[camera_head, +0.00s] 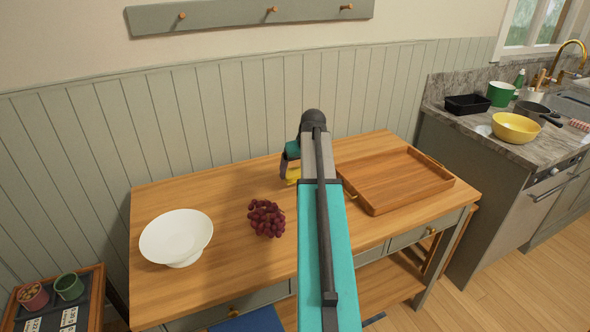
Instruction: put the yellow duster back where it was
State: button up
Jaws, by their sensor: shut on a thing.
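A small piece of the yellow duster (293,175) shows over the wooden table (220,265), just left of my arm. My gripper (286,171) is shut on it, at the back middle of the table. My arm hides most of the duster and the fingertips. I cannot tell whether the duster touches the tabletop.
Red grapes (266,218) lie in front of the gripper, and a white bowl (176,237) stands at the left. A wooden tray (395,180) takes up the right side. A kitchen counter (500,145) with a yellow bowl (515,127) is farther right.

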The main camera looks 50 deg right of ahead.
aim_at(295, 170)
jog(key=shift+w+d+f+p, duration=0.1)
jog(key=shift+w+d, duration=0.25)
jog(key=shift+w, duration=0.3)
jog(key=shift+w+d+f+p, duration=0.15)
jog(key=shift+w+d, duration=0.2)
jog(key=shift+w, duration=0.25)
jog(key=shift+w+d+r+p, duration=0.1)
jog(key=shift+w+d, duration=0.25)
jog(key=shift+w, duration=0.3)
jog(key=shift+w+d, duration=0.2)
jog(key=shift+w, duration=0.2)
jog(key=shift+f+p, duration=0.7)
jog(key=shift+f, duration=1.15)
jog(key=shift+f, duration=0.1)
jog(key=o, duration=0.7)
jog(key=shift+o, duration=0.2)
jog(key=shift+b+v, duration=1)
jog(key=shift+v, duration=5.1)
